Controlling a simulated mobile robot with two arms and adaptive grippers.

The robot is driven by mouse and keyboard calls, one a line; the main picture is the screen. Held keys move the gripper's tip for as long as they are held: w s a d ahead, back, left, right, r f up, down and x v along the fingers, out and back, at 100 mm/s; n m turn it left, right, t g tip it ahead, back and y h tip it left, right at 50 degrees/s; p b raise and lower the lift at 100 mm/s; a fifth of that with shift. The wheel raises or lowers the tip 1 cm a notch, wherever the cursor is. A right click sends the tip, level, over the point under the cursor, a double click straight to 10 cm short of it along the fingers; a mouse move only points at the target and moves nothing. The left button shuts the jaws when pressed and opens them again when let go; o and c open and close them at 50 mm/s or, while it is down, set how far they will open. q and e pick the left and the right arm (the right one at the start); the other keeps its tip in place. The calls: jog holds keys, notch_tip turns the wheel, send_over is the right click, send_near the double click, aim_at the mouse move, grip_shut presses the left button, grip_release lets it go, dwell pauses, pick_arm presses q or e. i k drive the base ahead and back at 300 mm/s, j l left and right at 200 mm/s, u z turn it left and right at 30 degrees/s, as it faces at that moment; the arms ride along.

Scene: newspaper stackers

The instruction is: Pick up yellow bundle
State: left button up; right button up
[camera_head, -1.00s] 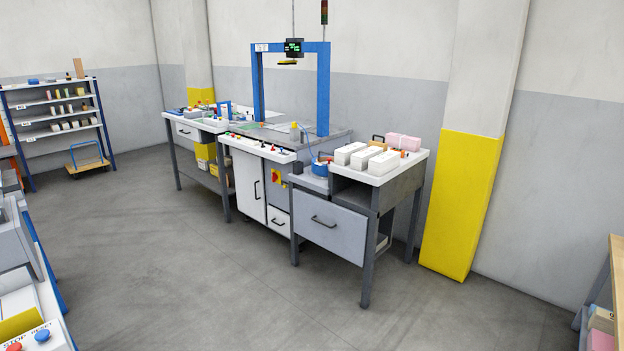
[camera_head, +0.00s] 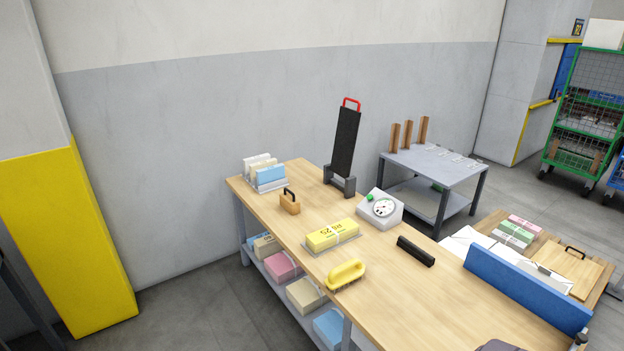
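A yellow bundle (camera_head: 332,234) with dark print lies on the wooden tabletop, near the table's front edge, on what looks like a thin grey tray or plate. No gripper is clearly visible in the head view, so neither one's position relative to the bundle shows. A dark grey shape at the bottom edge is too cut off to identify.
A yellow-painted pillar (camera_head: 68,240) stands left. Grey floor is open at lower left.

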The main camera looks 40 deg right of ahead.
aim_at(318, 240)
jog(key=i+z, duration=0.2)
jog(key=i, duration=0.7)
jog(key=i+z, duration=0.2)
jog(key=i, duration=0.75)
jog(key=i+z, duration=0.4)
jog(key=i+j+z, duration=0.15)
jog(key=z, duration=0.2)
jog(key=i+j+z, duration=0.2)
jog(key=z, duration=0.2)
jog(key=i+j+z, duration=0.35)
jog(key=k+l, duration=0.05)
